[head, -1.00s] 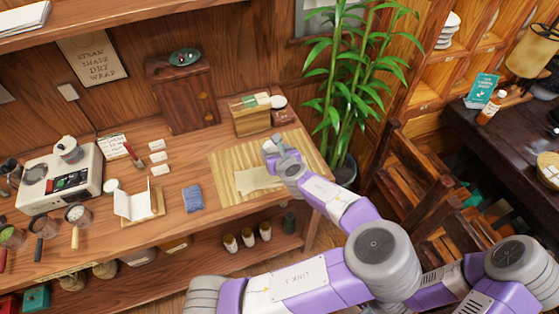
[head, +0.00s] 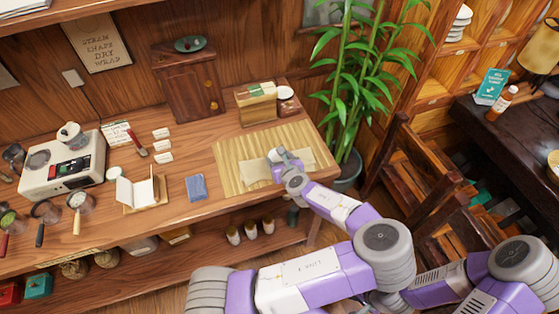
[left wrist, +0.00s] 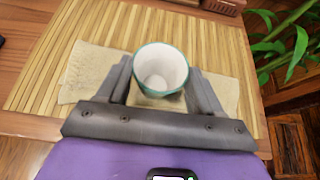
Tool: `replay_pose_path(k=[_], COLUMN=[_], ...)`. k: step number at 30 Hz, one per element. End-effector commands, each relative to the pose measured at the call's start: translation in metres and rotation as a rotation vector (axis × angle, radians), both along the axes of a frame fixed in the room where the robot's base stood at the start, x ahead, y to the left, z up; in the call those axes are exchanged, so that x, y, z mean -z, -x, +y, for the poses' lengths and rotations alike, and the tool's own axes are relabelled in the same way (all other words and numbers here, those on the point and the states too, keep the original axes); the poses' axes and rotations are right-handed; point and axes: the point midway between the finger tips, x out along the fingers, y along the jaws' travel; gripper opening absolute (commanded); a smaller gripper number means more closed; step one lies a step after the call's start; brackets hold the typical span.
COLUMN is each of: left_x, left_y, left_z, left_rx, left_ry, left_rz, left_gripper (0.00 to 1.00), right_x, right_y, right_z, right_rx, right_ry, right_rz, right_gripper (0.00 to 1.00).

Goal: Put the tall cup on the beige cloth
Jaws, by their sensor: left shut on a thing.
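The tall cup (left wrist: 162,72), white inside with a teal rim, stands between the fingers of my left gripper (left wrist: 164,84) in the left wrist view. My left gripper (head: 279,156) is shut on it. In the head view the cup is mostly hidden by the gripper. The beige cloth (head: 258,172) lies on a slatted bamboo mat, and the gripper is over its middle. In the left wrist view the cloth (left wrist: 90,72) spreads on both sides of the cup. The cup's base is hidden, so I cannot tell whether it touches the cloth. My right gripper is out of view.
The bamboo mat (head: 232,150) lies at the table's right end. A wooden box (head: 256,104) and a white-lidded jar (head: 286,98) stand behind it. A blue pad (head: 196,188) lies to the left. A plant (head: 350,90) and a chair (head: 425,175) stand to the right.

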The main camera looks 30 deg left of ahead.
Motion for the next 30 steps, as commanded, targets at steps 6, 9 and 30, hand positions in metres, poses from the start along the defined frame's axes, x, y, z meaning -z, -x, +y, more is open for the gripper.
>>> replay_pose_path(k=[6,9,30], left_x=[0.011,0.014,0.012], left_y=[0.002,0.002,0.001], left_z=[-0.001,0.000,0.000], left_rx=[0.000,-0.001,-0.001], left_ry=[0.002,0.002,0.001], left_rz=[0.012,0.013,0.006], left_gripper=[0.22,0.17,0.92], right_x=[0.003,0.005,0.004], right_y=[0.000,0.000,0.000], right_z=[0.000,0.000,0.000], right_rx=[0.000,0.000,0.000], right_ry=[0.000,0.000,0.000], right_rz=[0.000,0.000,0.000], right_gripper=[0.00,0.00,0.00])
